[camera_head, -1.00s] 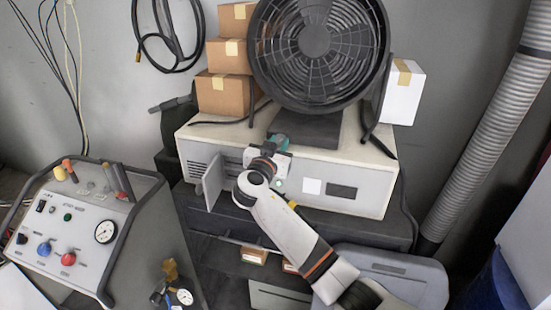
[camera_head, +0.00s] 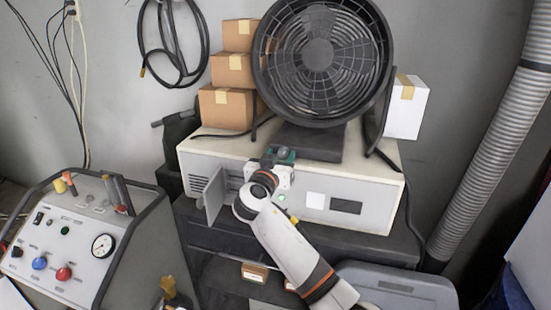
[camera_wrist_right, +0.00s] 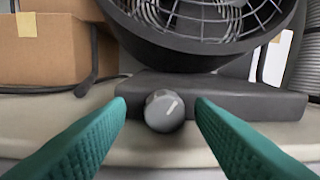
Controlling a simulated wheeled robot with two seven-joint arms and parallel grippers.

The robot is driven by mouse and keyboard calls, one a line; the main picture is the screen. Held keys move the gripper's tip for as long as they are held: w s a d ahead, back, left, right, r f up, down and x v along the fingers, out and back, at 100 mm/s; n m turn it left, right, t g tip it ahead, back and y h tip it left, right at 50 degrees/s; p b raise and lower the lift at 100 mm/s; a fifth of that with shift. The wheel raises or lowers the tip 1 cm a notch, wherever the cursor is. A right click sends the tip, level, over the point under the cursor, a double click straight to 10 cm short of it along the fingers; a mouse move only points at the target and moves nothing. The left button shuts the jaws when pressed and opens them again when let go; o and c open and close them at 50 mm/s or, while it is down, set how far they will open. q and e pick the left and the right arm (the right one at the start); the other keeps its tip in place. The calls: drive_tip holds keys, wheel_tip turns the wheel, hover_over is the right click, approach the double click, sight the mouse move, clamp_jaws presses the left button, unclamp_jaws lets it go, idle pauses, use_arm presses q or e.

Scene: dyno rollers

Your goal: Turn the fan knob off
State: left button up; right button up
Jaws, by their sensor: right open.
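The fan (camera_head: 318,50) is a black round drum fan on a dark base (camera_head: 310,143), on top of a pale cabinet (camera_head: 370,158). In the right wrist view a grey round knob (camera_wrist_right: 164,110) with a white mark tilted up to the right shows in front of the fan base (camera_wrist_right: 225,95). My right gripper (camera_head: 282,155) is at the cabinet's top front edge. In the wrist view its teal fingers (camera_wrist_right: 160,112) are open, one to each side of the knob, with visible gaps. In the head view the gripper largely hides the knob. My left gripper is out of view.
Cardboard boxes (camera_head: 227,108) stand left of the fan, and a white box (camera_head: 407,108) right. A control panel (camera_head: 65,240) stands at left, a ribbed hose (camera_head: 505,130) at right.

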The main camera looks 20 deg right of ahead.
drive_tip(key=shift+s+a+f, duration=0.15)
drive_tip(key=shift+s+a, duration=0.15)
drive_tip(key=shift+s, duration=0.15)
drive_tip(key=b+v, duration=0.3)
drive_tip(key=v, duration=0.8)
drive_tip(key=shift+w+b, duration=0.15)
drive_tip(key=shift+b, duration=0.15)
drive_tip(key=shift+a, duration=0.1)
